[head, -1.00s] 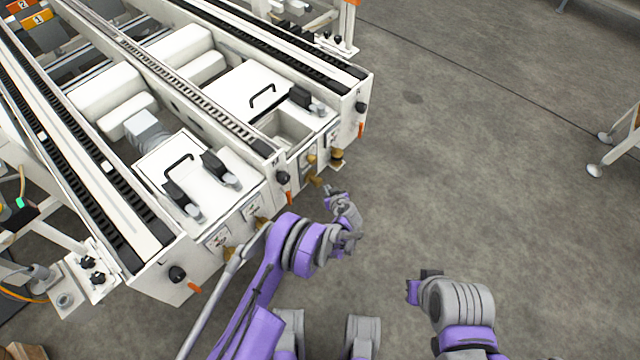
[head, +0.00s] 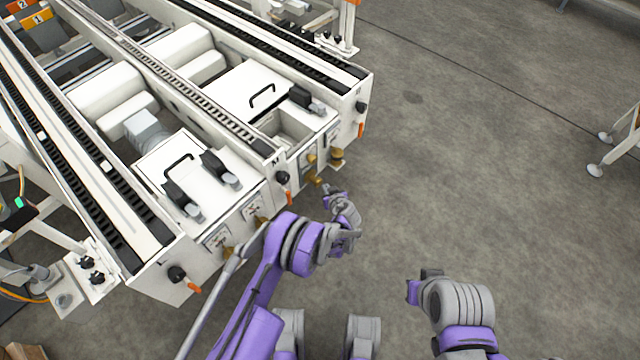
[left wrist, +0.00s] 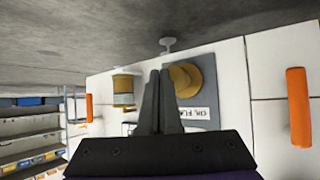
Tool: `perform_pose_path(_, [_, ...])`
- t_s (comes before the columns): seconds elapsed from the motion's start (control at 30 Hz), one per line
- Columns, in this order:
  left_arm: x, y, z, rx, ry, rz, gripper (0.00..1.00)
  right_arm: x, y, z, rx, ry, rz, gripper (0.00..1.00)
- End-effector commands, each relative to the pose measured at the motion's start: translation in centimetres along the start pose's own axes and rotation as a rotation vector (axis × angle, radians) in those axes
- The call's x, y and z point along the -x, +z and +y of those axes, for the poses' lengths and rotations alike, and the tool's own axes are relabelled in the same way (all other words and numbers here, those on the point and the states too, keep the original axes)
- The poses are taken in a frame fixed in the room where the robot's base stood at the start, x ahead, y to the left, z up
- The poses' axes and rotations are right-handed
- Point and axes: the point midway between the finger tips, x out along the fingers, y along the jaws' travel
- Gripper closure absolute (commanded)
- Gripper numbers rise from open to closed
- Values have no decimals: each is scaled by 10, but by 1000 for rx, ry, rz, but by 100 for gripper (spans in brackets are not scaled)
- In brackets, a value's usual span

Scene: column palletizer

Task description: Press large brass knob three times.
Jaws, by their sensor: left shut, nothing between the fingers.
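Brass knobs stick out of the white machine's front. In the left wrist view a large round brass knob (left wrist: 186,78) on a grey plate is close behind my fingers, which partly cover it. A second brass knob (left wrist: 123,88) shows to its left. The head view shows a brass knob (head: 314,180) just beyond my left gripper and a stout one (head: 337,156) farther right. My left gripper (head: 326,189) is shut and empty, fingers (left wrist: 160,100) pointing at the panel. I cannot tell whether they touch the knob.
Orange handles flank the knobs, one to the left (head: 285,198) and one to the right (head: 361,130). More brass knobs (head: 258,219) sit left along the machine front. Conveyor rails (head: 190,80) run back above it. The concrete floor (head: 500,190) to the right is open.

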Motion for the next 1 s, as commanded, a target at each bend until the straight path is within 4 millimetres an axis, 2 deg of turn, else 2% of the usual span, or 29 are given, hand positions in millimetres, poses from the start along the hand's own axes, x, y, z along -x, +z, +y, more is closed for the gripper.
perform_pose_path(1.0, [-7,-5,-6,0,-1,0,100,-3,1,0,0,0,0,100])
